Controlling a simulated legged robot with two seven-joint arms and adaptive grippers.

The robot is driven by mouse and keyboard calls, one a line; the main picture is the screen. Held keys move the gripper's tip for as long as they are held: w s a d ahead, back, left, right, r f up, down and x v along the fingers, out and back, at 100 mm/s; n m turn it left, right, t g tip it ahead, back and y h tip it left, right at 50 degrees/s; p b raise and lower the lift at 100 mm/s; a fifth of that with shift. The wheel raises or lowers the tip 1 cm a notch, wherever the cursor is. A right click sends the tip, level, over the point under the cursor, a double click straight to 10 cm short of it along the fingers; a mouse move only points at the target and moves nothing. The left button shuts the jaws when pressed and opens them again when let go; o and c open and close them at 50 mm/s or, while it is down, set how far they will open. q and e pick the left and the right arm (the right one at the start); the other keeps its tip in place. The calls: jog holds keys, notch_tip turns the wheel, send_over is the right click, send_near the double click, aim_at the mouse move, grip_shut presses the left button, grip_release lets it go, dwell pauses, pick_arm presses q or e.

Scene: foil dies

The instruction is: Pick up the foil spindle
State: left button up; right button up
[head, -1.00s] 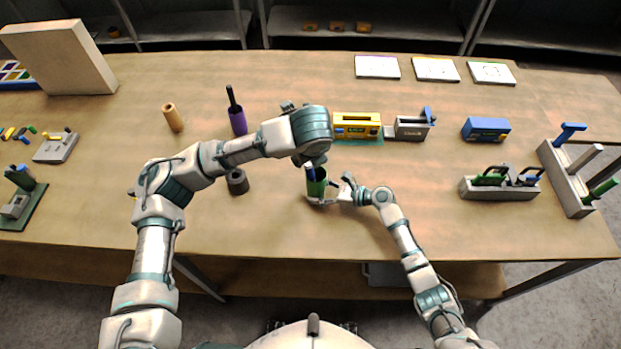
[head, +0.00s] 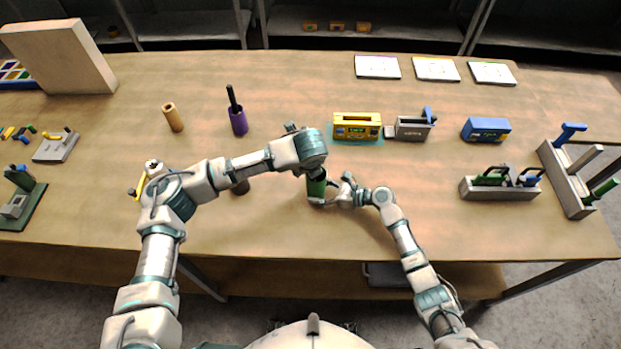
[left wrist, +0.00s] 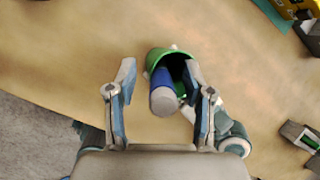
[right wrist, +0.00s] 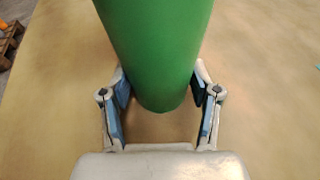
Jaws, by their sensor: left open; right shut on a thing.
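A green cup (head: 316,188) stands at the middle front of the table. A blue rod with a grey end (left wrist: 162,92), which looks like the foil spindle, sits inside the cup and leans toward my left wrist camera. The left fingers are hidden behind my wrist in the head view. My right gripper (right wrist: 160,85) is shut on the green cup and grips its side from the right; the cup's wall fills the middle of the right wrist view.
A purple cup with a dark rod (head: 238,120) and a tan cylinder (head: 173,118) stand behind my left arm. A yellow box (head: 357,126), a grey box (head: 412,128) and a blue box (head: 486,129) stand farther back.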

pick_arm(q)
grip_shut()
jog(key=shift+r, duration=0.1)
notch_tip(320, 180, up, 18)
dwell(0.6)
pick_arm(e)
jog(key=o, duration=0.9)
jog(key=shift+o, duration=0.2)
jog(key=shift+d, duration=0.1)
pick_arm(q)
jog(key=shift+d, duration=0.1)
pick_arm(e)
jog(key=v, duration=1.2)
jog(key=shift+f, duration=0.1)
